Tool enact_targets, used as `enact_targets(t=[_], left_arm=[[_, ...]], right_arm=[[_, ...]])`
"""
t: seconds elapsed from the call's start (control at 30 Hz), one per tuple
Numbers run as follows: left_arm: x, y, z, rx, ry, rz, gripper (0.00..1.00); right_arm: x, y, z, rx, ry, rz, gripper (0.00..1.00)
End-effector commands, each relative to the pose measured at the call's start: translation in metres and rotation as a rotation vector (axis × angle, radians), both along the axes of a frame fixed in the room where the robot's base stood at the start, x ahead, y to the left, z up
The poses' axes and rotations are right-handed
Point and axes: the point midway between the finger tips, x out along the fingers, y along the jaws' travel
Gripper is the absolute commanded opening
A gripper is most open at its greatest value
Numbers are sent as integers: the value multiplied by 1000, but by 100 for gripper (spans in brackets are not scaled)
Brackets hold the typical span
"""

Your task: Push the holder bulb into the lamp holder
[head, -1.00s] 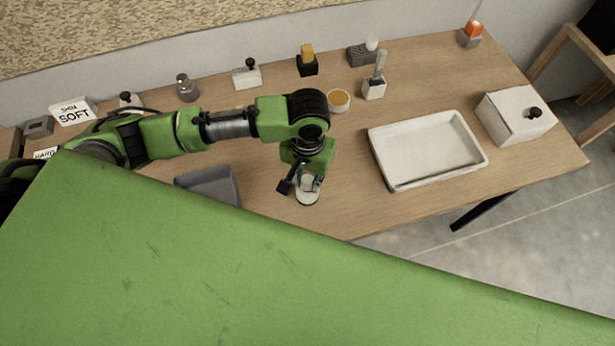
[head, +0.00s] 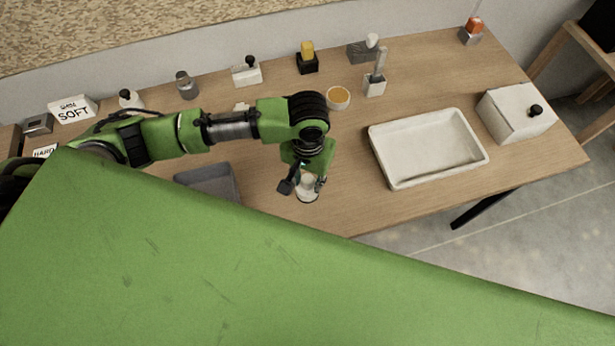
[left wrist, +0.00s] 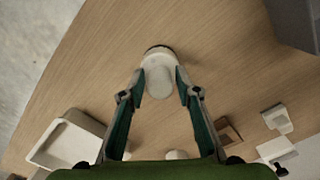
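A pale rounded bulb (left wrist: 158,76) stands between my left gripper's fingertips in the left wrist view. The round lamp holder (left wrist: 158,50) shows just beyond it as a pale disc with a dark edge. In the head view the lamp holder (head: 307,196) sits near the table's front edge, directly under my left gripper (head: 305,186). The gripper points down, and its fingertips (left wrist: 160,74) lie close against both sides of the bulb, seemingly shut on it. The bulb's lower end is hidden, so I cannot tell how deep it sits. My right gripper is not in view.
A white tray (head: 383,174) lies to the right on the wooden table, with a white box (head: 515,116) beyond. A grey bin (head: 232,192) is left of the lamp holder. A green surface covers the foreground.

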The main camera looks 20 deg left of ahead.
Motion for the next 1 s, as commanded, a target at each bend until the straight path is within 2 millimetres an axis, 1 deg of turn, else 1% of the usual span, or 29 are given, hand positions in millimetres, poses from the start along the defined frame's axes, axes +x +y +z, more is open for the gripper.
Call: enact_targets(t=[0.33, 0.47, 0.57, 0.8, 0.9, 1.0], left_arm=[[0, 0, 0, 1, 0, 0, 41], [1, 0, 8, 0, -1, 0, 41], [1, -1, 24, -2, -3, 0, 41], [1, -1, 76, -2, -4, -1, 41], [1, -1, 94, 0, -3, -2, 41], [1, -1, 108, 0, -2, 0, 41]], right_arm=[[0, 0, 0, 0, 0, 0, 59], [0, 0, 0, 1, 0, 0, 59], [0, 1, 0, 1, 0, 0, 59], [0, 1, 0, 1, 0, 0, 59], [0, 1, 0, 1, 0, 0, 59], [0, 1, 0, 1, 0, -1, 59]])
